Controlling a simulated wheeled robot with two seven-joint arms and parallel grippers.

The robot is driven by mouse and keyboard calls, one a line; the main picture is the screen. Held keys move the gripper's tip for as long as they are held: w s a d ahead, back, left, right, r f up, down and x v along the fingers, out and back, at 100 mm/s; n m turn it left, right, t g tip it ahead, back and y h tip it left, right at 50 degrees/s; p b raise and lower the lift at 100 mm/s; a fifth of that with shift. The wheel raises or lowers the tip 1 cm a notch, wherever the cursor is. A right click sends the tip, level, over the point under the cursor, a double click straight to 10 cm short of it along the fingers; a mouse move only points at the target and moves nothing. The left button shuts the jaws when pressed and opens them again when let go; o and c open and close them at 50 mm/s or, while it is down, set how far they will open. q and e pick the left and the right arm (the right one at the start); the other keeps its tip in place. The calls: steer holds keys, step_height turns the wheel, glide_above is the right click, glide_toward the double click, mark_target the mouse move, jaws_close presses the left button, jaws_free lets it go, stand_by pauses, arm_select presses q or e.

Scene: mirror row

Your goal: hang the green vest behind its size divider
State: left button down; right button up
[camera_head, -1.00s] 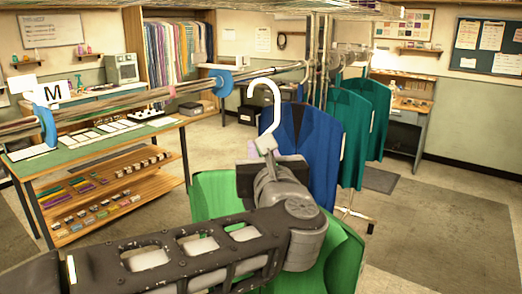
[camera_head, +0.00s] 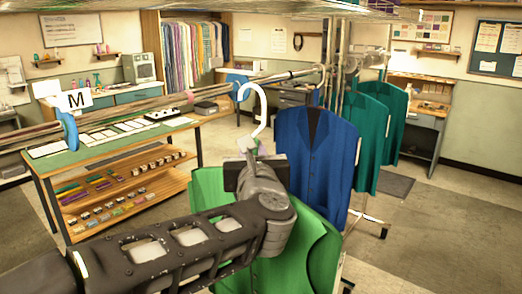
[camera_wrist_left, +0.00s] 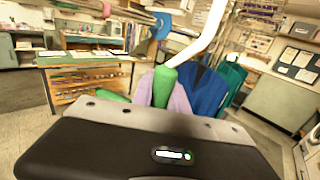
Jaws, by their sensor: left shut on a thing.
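The green vest (camera_head: 315,250) hangs from a hanger with a white hook (camera_head: 262,105), which points up. My left gripper (camera_head: 252,168) is shut on the hanger just below the hook. My arm covers part of the vest. In the left wrist view the hook (camera_wrist_left: 203,35) rises above the gripper, with a bit of green at its base. A metal rail (camera_head: 180,98) crosses behind the hook. It carries a blue divider disc (camera_head: 66,130) with a white "M" sign (camera_head: 78,100) and another blue disc (camera_head: 237,77) just behind the hook. The hook appears apart from the rail.
A blue vest (camera_head: 308,165) and teal vests (camera_head: 372,120) hang to the right, near the vest I hold. A green-topped table (camera_head: 110,143) with a lower shelf stands at left. Bare floor (camera_head: 430,235) lies at the right.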

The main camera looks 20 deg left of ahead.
arm_select(q)
steer(key=shift+w+a+p, duration=0.1)
steer(key=shift+w+a, duration=0.15)
steer(key=shift+a, duration=0.6)
steer(key=shift+w+a+p, duration=0.15)
steer(key=shift+w+a, duration=0.05)
steer(key=shift+a, duration=0.65)
steer(key=shift+w+a+p, duration=0.1)
steer(key=shift+w+a, duration=0.15)
steer(key=shift+a, duration=0.6)
steer(key=w+a+f+b, duration=0.1)
steer(key=w+a+b, duration=0.1)
steer(key=a, duration=0.6)
steer(key=w+a+f+b, duration=0.2)
steer(key=w+a, duration=0.1)
steer(key=a, duration=0.6)
steer(key=shift+a+f, duration=0.2)
steer(key=c, duration=1.2)
jaws_free()
steer(key=shift+c, duration=0.2)
steer(key=shift+o, duration=0.5)
steer(key=shift+f, duration=0.1)
steer(key=o, duration=0.5)
steer(key=shift+o, duration=0.2)
